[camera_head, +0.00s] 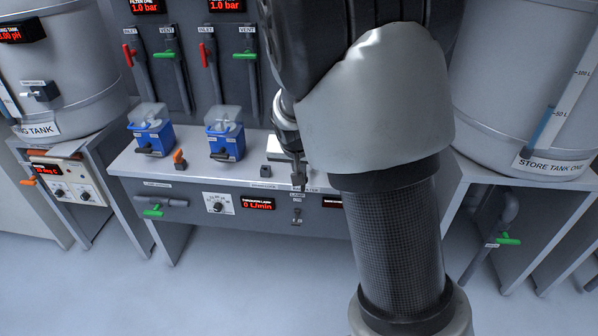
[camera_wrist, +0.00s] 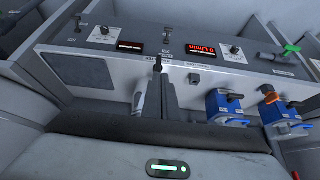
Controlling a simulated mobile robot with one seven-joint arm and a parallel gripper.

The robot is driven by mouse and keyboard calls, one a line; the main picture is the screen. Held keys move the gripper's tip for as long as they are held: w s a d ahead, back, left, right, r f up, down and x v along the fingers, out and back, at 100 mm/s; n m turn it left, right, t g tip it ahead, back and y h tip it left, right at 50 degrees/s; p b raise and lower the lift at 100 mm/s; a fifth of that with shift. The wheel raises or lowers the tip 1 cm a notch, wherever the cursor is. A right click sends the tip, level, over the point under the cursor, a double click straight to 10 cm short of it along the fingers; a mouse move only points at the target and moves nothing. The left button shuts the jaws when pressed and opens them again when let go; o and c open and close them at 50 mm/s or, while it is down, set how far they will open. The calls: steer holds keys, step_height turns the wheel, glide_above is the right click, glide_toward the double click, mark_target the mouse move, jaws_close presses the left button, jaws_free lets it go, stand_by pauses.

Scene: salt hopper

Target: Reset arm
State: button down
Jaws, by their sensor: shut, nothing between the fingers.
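My arm comes down from the top of the head view and fills its middle and right of centre. My gripper (camera_head: 298,182) hangs in front of the grey bench panel (camera_head: 180,208), just above a small switch (camera_head: 297,215). Its fingers are together with nothing seen between them. In the wrist view my gripper (camera_wrist: 157,66) points at the same panel, which appears the other way up. I cannot tell whether the fingertips touch the panel. The arm hides part of the bench and a red display (camera_head: 332,202).
Two blue units (camera_head: 151,132) (camera_head: 225,134) and an orange handle (camera_head: 179,159) stand on the bench left of my gripper. A white box (camera_head: 276,148) sits close behind it. Large tanks (camera_head: 62,75) (camera_head: 525,95) stand on both sides. The front floor (camera_head: 240,295) is clear.

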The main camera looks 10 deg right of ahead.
stand_by(0.3)
steer(key=s+r+n+y, duration=0.1)
steer(key=s+r, duration=0.4)
steer(key=s, duration=0.4)
steer(key=s+r+n, duration=0.1)
steer(key=s+r, duration=0.5)
steer(key=s, duration=0.4)
steer(key=s+r+n+y, duration=0.1)
steer(key=s+r, duration=0.4)
steer(key=s, duration=0.4)
step_height(320, 180, up, 17)
steer(key=p, duration=1.6)
steer(key=shift+s+d+f+n+p, duration=0.15)
steer(key=shift+s+d+n+p, duration=0.15)
steer(key=shift+p, duration=0.05)
